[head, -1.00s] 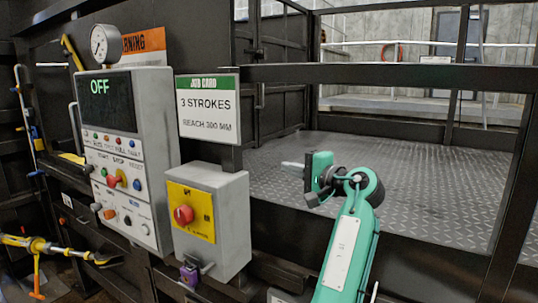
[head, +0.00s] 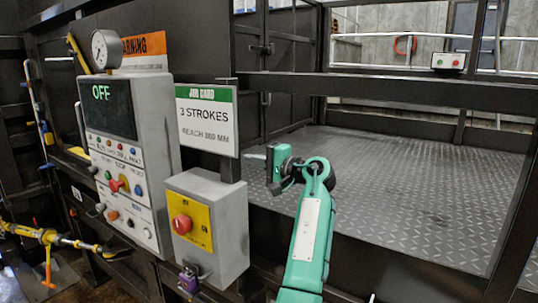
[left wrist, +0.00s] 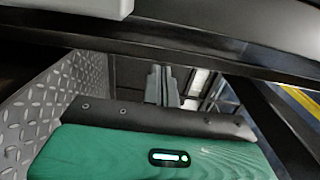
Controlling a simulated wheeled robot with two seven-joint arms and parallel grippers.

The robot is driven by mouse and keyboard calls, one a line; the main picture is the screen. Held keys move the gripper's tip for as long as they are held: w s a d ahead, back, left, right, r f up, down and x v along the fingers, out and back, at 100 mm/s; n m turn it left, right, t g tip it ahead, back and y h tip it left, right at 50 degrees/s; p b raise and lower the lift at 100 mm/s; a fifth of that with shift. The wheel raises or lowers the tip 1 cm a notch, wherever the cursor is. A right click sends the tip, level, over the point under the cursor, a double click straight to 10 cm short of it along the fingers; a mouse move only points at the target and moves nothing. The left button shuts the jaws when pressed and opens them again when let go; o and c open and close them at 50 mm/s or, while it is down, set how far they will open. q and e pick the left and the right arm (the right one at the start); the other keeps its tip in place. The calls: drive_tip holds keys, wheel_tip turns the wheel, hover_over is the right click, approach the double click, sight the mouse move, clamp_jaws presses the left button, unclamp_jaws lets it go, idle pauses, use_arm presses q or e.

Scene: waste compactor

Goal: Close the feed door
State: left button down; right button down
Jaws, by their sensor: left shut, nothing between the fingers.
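The feed opening shows in the head view as a dark metal frame around a diamond-plate floor (head: 400,185). A dark metal door panel (head: 290,85) with a latch stands at the back left of the opening; I cannot tell for sure whether it is the feed door. My left gripper (head: 272,160) is shut and empty above the front edge of the opening, apart from the dark panel. Its fingers are mostly hidden by its body. In the left wrist view, grey fingers (left wrist: 162,86) show beyond a green housing. My right gripper is not in view.
A control cabinet (head: 120,150) reading OFF, a job card (head: 207,118) and a grey box with a red knob (head: 205,215) stand left of my arm. A dark rail (head: 400,87) crosses the opening. A small button box (head: 448,61) shows at the back right.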

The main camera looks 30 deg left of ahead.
use_arm(q)
drive_tip(key=shift+a+p, duration=0.3)
drive_tip(key=shift+a, duration=0.6)
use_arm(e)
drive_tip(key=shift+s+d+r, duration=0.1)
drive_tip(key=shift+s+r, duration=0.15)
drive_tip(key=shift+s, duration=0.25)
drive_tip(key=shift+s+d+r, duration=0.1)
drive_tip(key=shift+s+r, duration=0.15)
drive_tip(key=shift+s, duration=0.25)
